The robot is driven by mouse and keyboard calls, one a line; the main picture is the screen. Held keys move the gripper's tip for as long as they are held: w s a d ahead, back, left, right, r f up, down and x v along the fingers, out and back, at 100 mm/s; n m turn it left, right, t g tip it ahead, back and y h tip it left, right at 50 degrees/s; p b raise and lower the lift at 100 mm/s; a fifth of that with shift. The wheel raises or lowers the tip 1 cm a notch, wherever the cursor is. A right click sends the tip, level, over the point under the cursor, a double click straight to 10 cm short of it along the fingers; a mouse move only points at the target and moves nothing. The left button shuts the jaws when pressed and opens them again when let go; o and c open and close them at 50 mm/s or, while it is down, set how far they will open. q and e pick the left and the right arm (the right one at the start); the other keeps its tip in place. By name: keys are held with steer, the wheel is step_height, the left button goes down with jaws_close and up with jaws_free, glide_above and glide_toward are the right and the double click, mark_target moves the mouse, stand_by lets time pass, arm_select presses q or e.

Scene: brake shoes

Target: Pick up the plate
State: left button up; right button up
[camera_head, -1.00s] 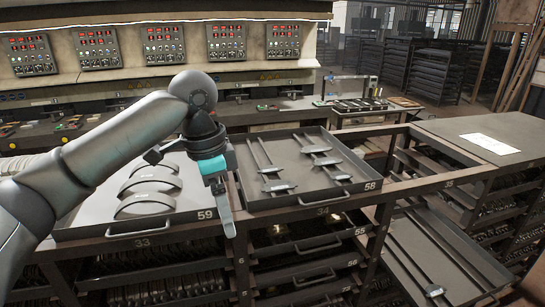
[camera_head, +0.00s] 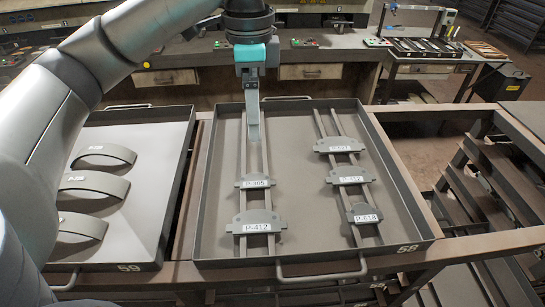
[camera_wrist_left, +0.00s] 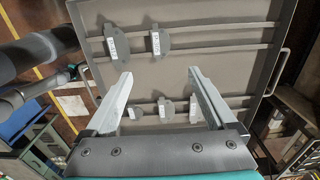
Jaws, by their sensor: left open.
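Several grey metal plates with white labels lie across thin rails in the grey tray (camera_head: 300,222). The right column holds three: an upper plate (camera_head: 340,145), a middle one (camera_head: 348,179) and the P-618 plate (camera_head: 362,214). My left gripper (camera_head: 254,140) points down over the left rails, beyond the P-306 plate. In the left wrist view my left gripper (camera_wrist_left: 159,80) is open and empty, its fingers apart above the tray. Two plates show beyond it, including one plate (camera_wrist_left: 155,41).
Left of it, a second tray (camera_head: 150,250) holds three curved brake shoes (camera_head: 95,187). A workbench with a device (camera_head: 420,45) stands behind. Dark racks lie right. In the left wrist view, a grey arm part with teal, likely my right arm, shows at left.

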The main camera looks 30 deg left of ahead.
arm_select(q)
glide_above(255, 179)
step_height(255, 179, down, 5)
steer(key=f, duration=0.4)
steer(key=shift+s+d+f+b, duration=0.15)
steer(key=shift+d+b, duration=0.15)
steer(key=shift+f, duration=0.45)
steer(key=f, duration=0.5)
steer(key=shift+a, duration=0.25)
arm_select(e)
steer(key=shift+s+d, duration=0.2)
steer(key=shift+s, duration=0.45)
arm_select(q)
steer(key=shift+f+p, duration=0.15)
steer(key=shift+p, duration=0.65)
arm_select(e)
steer(key=shift+s+r, duration=0.1)
steer(key=shift+r, duration=0.4)
arm_select(q)
steer(key=shift+c, duration=0.2)
jaws_close()
